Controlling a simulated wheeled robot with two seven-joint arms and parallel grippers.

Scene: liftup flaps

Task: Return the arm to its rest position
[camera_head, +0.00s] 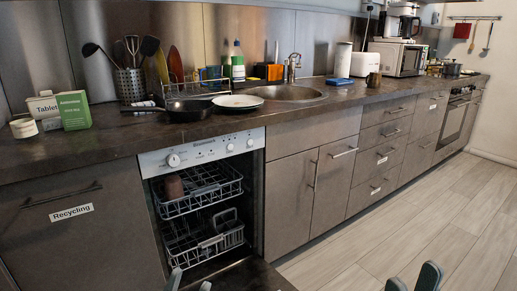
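My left gripper (190,283) shows only as two dark fingertips at the bottom edge, in front of the dishwasher; they are apart, with nothing seen between them. My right gripper (412,281) shows as two fingertips at the bottom edge, over the wooden floor; they are apart, with nothing seen between them. The rest of both arms is out of view. The dishwasher (201,151) stands open, with its door (262,276) folded down at the bottom. A brown cup (174,188) is in its upper rack (212,192).
The counter (90,150) runs along the wall, with a pan (190,110), a plate (238,101), a sink (290,93) and a utensil holder (130,84). Closed cabinets (289,200) line the right side. The floor (420,225) there is clear.

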